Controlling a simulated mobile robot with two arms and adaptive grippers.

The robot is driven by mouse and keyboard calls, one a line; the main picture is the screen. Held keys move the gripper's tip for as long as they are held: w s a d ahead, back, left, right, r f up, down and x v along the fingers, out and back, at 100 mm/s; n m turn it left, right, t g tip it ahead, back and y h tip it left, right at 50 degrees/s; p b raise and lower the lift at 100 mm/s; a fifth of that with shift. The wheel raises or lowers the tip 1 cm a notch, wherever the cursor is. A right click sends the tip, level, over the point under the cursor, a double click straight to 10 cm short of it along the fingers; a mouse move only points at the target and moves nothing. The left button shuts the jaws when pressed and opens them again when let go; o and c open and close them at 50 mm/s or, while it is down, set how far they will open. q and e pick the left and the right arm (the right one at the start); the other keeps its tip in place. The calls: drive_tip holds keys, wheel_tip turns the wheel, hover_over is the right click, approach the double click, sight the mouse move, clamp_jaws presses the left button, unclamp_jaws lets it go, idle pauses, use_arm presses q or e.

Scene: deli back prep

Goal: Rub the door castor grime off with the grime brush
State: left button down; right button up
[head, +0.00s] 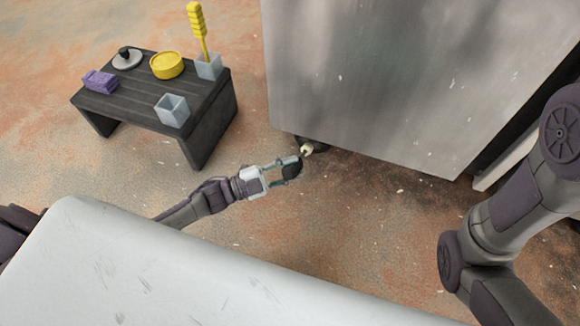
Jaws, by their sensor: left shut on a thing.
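My left gripper (283,170) is low over the floor in front of the big grey metal door or cabinet (390,80). It is shut on a small dark thing with a cream tip (306,150), which looks like the grime brush; the fingers hide most of it. The cream tip is at the dark castor (318,145) under the cabinet's lower left corner. I cannot tell whether they touch. Grime on the castor is too small to make out. My right arm shows at the right, but its gripper is out of view.
A low dark table (135,85) at upper left carries a yellow-handled brush (198,30) in a grey holder (209,68), a yellow round dish (167,65), a purple block (100,82), an open grey box (172,111) and a black-knobbed disc (127,59). Stained floor lies clear between table and cabinet.

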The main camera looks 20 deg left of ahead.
idle(0.4)
use_arm(q)
drive_tip(key=d+f+b, duration=0.1)
drive_tip(key=f, duration=0.1)
drive_tip(key=d+f+b, duration=0.2)
drive_tip(key=shift+d+f, duration=0.2)
drive_tip(key=shift+f, duration=0.2)
drive_tip(key=shift+w+b, duration=0.4)
idle(1.1)
drive_tip(key=shift+r, duration=0.1)
